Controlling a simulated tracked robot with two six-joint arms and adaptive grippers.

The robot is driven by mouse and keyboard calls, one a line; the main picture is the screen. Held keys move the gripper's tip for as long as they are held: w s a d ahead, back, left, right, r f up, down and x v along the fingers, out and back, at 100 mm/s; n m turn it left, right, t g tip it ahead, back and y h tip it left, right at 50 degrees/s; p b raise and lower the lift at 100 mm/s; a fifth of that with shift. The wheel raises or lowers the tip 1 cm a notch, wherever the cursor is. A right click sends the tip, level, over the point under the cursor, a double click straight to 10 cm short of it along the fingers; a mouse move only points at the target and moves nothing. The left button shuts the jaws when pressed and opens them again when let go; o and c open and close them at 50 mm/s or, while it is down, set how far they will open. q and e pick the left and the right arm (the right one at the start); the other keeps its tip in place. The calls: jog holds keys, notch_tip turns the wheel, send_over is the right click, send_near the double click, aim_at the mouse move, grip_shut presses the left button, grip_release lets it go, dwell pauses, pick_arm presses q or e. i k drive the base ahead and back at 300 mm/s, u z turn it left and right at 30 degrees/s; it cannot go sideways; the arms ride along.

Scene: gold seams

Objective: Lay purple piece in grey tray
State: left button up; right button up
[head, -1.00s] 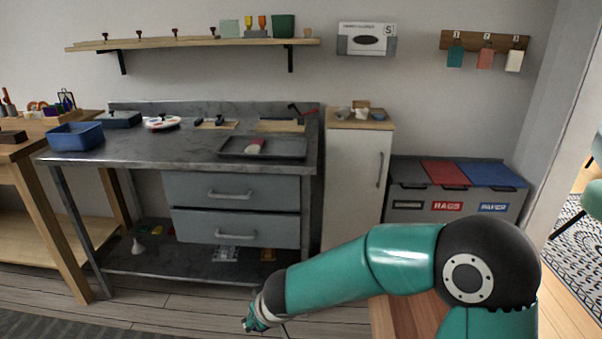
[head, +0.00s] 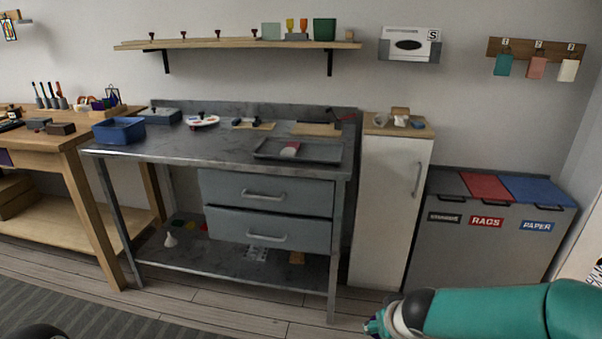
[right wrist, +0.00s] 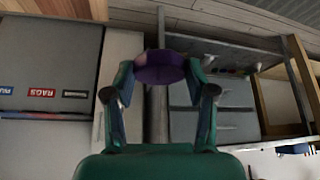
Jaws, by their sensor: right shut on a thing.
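The purple piece (right wrist: 158,68) is a rounded, flat-looking piece held between the fingertips of my right gripper (right wrist: 158,80) in the right wrist view. In the head view, my right gripper (head: 374,326) is low at the bottom edge, in front of the white cabinet and well away from the tray; the piece cannot be made out there. The grey tray (head: 324,153) is shallow and lies on the right part of the dark metal workbench. My left gripper is not in view.
The workbench (head: 185,150) also bears a blue bin (head: 119,131) and several small items along its back. The white cabinet (head: 388,205) stands right of the bench, with grey waste bins (head: 480,240) beyond. Open floor lies before the bench.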

aim_at(322, 153)
jog(key=z, duration=0.1)
jog(key=i, duration=1)
jog(key=u, duration=0.1)
